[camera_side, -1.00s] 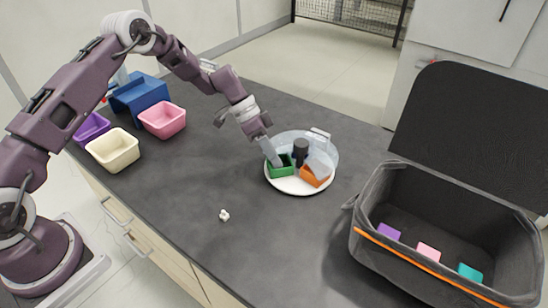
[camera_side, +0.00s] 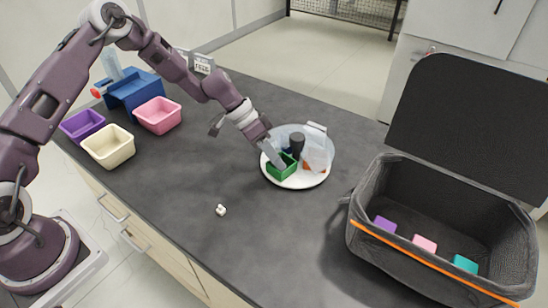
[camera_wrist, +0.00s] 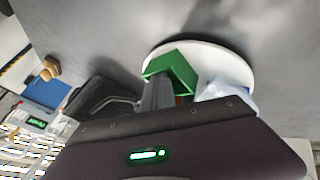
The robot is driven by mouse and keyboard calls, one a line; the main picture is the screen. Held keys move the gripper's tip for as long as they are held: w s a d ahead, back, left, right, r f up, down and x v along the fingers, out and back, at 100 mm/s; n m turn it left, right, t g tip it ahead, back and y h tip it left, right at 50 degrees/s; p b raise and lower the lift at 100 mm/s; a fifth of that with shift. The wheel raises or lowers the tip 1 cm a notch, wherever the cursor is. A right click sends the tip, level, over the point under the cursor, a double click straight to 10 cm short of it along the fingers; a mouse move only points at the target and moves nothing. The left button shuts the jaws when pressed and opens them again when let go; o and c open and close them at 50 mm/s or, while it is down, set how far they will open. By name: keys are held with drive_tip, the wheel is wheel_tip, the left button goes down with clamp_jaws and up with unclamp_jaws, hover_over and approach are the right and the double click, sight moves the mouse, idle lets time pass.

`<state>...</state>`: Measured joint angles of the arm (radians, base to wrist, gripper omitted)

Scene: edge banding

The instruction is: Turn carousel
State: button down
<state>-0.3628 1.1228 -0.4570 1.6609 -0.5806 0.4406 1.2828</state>
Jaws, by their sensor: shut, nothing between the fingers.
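The carousel is a round white turntable (camera_side: 306,183) with a dark centre post (camera_side: 297,144) on the dark worktop. A green bin (camera_side: 283,172) stands on its front left part. A clear cover (camera_side: 318,152) stands on the right side, with a bit of orange bin (camera_side: 308,165) showing beside it. My gripper (camera_side: 279,162) is shut and empty, angled down with its tips at the green bin. I cannot tell whether they touch its wall. In the wrist view the fingers (camera_wrist: 157,94) overlap the green bin (camera_wrist: 178,66), over the white turntable (camera_wrist: 228,60).
An open black bag (camera_side: 365,236) with purple, pink and teal blocks stands at the right. Purple (camera_side: 82,125), cream (camera_side: 108,147) and pink (camera_side: 158,115) bins and a blue stand (camera_side: 135,90) are at the left. A small white piece (camera_side: 221,210) lies on the clear front worktop.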

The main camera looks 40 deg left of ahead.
drive_tip(key=shift+s+d, duration=0.15)
drive_tip(key=shift+d, duration=0.45)
drive_tip(key=shift+s+d, duration=0.1)
drive_tip(key=shift+d, duration=0.2)
idle(0.4)
drive_tip(key=s+a+r, duration=0.3)
drive_tip(key=a+r, duration=0.2)
drive_tip(key=r, duration=0.3)
drive_tip(key=w+a+n+t, duration=0.2)
drive_tip(key=a+n, duration=0.1)
drive_tip(key=a, duration=0.9)
drive_tip(key=x, duration=0.7)
drive_tip(key=s+x, duration=0.1)
drive_tip(key=x, duration=0.2)
drive_tip(key=shift+w+d+f, duration=0.1)
drive_tip(key=shift+f, duration=0.25)
drive_tip(key=d, duration=0.2)
drive_tip(key=shift+s+d+r, duration=0.1)
drive_tip(key=shift+s+d, duration=0.15)
drive_tip(key=shift+s, duration=0.1)
drive_tip(key=shift+s+d, duration=0.1)
drive_tip(key=shift+d, duration=0.35)
